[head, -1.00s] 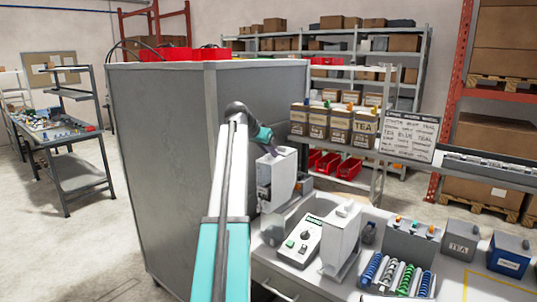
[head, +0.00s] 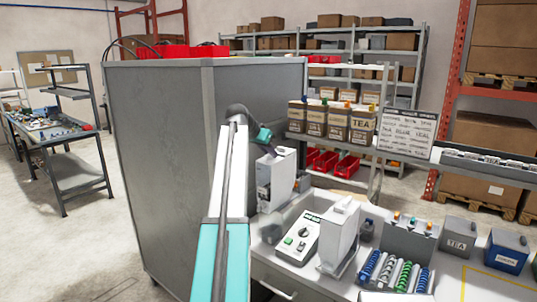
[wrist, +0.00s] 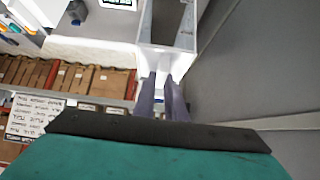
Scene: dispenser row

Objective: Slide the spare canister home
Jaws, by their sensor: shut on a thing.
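A white canister (head: 284,172) with a grey lower side shows in the head view, upright near the left end of the bench. My gripper (wrist: 163,96) is shut on its white end, which shows in the wrist view (wrist: 166,62) between the two grey fingers. In the head view my arm and wrist hide most of the gripper.
A tall grey cabinet (head: 160,150) stands close to my arm on the left; its grey side fills the right of the wrist view. Brown labelled bins (head: 335,122) line the shelf behind.

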